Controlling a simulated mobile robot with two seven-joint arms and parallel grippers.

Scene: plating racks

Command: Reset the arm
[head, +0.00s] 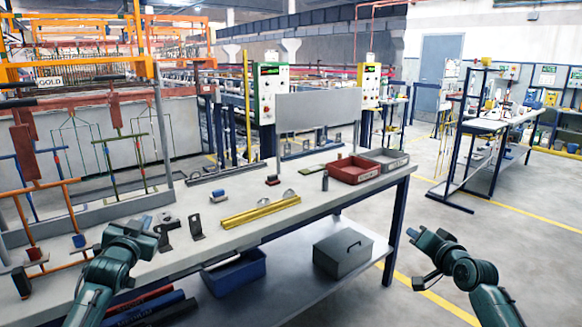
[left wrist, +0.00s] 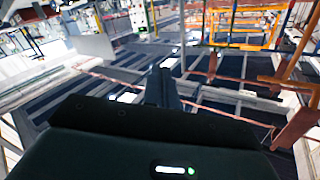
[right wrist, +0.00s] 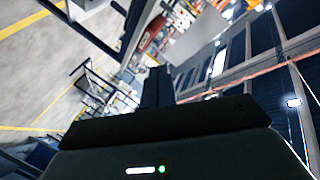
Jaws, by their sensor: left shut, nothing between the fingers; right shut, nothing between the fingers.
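My left gripper (head: 144,236) is over the left part of the workbench, shut and empty, in the head view. Its dark fingers (left wrist: 162,90) show closed together in the left wrist view. My right gripper (head: 425,240) is to the right of the bench, over the open floor, also shut and empty. Its closed fingers show in the right wrist view (right wrist: 157,88). Neither gripper appears to touch anything.
The workbench (head: 270,236) holds a yellow bar (head: 260,212), dark brackets (head: 196,228), a red bin (head: 353,170) and a grey bin (head: 385,158). A grey box (head: 342,254) and blue bin (head: 235,273) are below. Orange racks (head: 40,195) stand left.

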